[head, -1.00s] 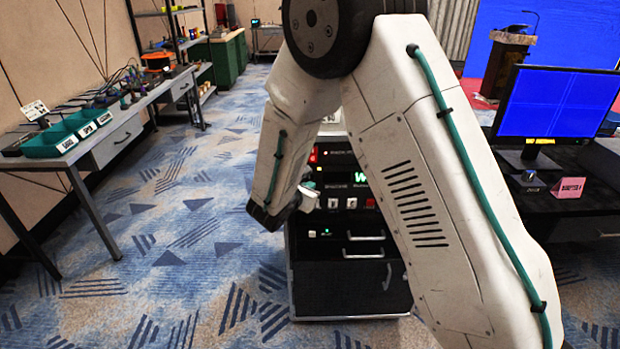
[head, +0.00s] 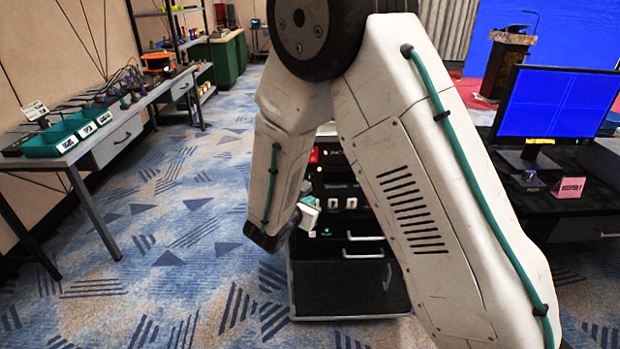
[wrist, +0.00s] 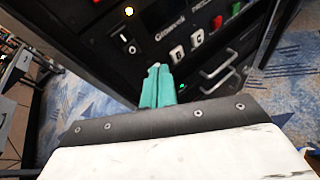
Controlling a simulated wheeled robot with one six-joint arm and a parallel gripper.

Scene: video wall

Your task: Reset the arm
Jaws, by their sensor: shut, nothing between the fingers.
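My arm is white and bent, and fills the middle of the head view. My gripper (wrist: 157,86) shows in the wrist view as two teal fingers side by side, shut with nothing between them. In the head view the gripper (head: 309,206) is small and partly hidden by my arm. It is in front of a black equipment rack (head: 345,283). The wrist view shows the rack's front panel (wrist: 130,45) beyond the fingertips, with switches, lettered buttons and silver handles. I cannot tell how far the fingertips are from the panel.
A workbench (head: 125,140) with teal bins (head: 50,143) stands along the left wall. A dark desk (head: 535,200) with a monitor (head: 558,104) and a pink card (head: 568,187) is on the right. Open patterned carpet (head: 165,250) lies left of the rack.

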